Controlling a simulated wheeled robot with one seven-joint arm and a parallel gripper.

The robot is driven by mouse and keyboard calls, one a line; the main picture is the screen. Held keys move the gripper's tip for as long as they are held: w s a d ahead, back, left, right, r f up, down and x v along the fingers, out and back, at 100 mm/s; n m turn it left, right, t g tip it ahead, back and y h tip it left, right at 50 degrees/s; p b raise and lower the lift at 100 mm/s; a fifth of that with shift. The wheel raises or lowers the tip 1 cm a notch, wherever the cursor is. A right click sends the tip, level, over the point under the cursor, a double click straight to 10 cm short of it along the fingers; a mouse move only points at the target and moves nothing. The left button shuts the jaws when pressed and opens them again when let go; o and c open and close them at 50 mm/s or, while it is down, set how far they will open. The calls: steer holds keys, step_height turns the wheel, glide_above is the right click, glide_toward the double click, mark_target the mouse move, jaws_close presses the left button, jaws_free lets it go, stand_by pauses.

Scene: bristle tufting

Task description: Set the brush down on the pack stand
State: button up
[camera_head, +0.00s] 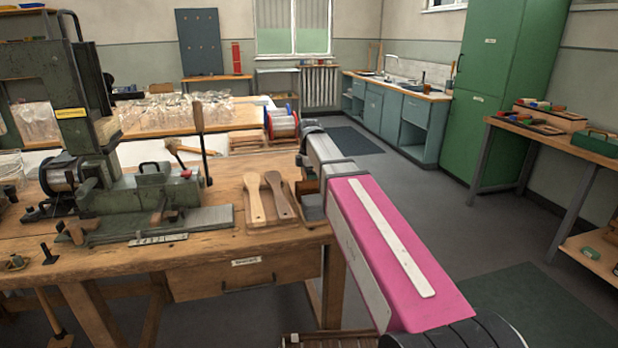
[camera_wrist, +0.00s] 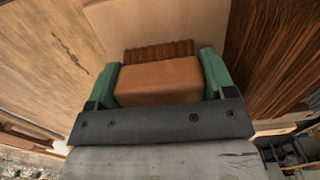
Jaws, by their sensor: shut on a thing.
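In the wrist view my gripper (camera_wrist: 158,82) has its two green fingers on either side of an orange-brown block (camera_wrist: 158,84), which I take to be the brush. A darker, ribbed brown strip (camera_wrist: 158,50) shows just beyond the block. In the head view my arm reaches to the right end of the workbench, and the gripper is mostly hidden by the arm. Two paddle-shaped wooden pieces (camera_head: 254,200) (camera_head: 279,196) lean side by side on the bench, left of my arm. I cannot clearly make out the pack stand; a beige surface (camera_wrist: 160,20) lies beyond the block.
The workbench (camera_head: 200,250) carries a green machine (camera_head: 150,190) at left. A wire spool (camera_head: 283,125) stands behind my arm. A second table with plastic-wrapped goods (camera_head: 200,108) is behind. Open floor (camera_head: 420,190) lies to the right.

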steer(key=shift+f, duration=0.1)
steer(key=o, duration=0.9)
steer(key=shift+o, duration=0.2)
step_height(320, 180, up, 12)
steer(key=shift+r, duration=0.15)
